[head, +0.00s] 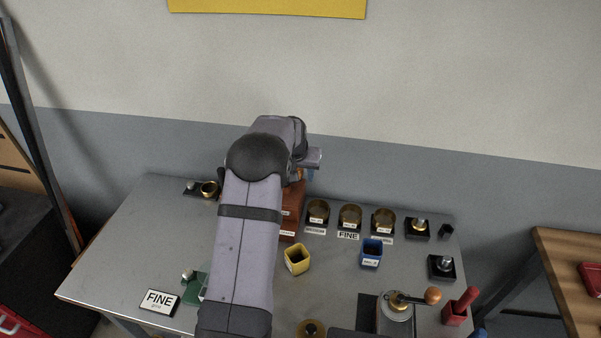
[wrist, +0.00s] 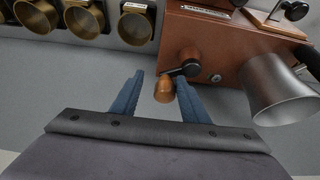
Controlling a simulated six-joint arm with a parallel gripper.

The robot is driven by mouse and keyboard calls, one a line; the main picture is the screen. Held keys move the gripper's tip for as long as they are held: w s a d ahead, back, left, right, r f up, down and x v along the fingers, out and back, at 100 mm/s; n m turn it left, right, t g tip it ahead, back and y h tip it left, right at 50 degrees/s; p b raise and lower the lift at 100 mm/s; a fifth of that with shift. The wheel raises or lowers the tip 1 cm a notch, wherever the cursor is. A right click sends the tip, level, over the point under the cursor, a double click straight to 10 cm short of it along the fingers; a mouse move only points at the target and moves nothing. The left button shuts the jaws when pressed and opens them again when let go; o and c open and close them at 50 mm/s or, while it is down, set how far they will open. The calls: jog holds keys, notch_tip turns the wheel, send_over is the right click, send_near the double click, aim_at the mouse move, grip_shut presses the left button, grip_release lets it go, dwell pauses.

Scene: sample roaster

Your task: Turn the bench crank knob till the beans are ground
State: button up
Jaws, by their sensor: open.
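My gripper (wrist: 159,77) has two blue fingers, spread apart in the wrist view. A copper-coloured crank knob (wrist: 164,92) on a dark arm shows between them, nearer the right finger; I cannot tell whether they touch. This crank sits on the side of a red-brown box (wrist: 225,45), which also shows behind my arm in the head view (head: 291,211). In the head view, another crank with an orange knob (head: 433,296) tops a silver grinder (head: 396,310) at the bench's front right, apart from my gripper. My arm largely hides the gripper there. No beans are clearly visible.
Three brass cups (head: 350,216) stand in a row right of the box. A yellow cup (head: 297,259), a blue cup (head: 371,253) and a red holder (head: 459,307) stand on the metal bench (head: 140,235). A silver funnel-like cup (wrist: 282,88) juts from the box.

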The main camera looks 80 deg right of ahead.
jog(key=shift+w+a, duration=0.2)
jog(key=shift+w, duration=0.1)
jog(key=shift+r+p, duration=0.5)
jog(key=shift+r, duration=0.05)
notch_tip(320, 180, up, 7)
jog(key=p, duration=0.4)
jog(key=shift+s, duration=0.1)
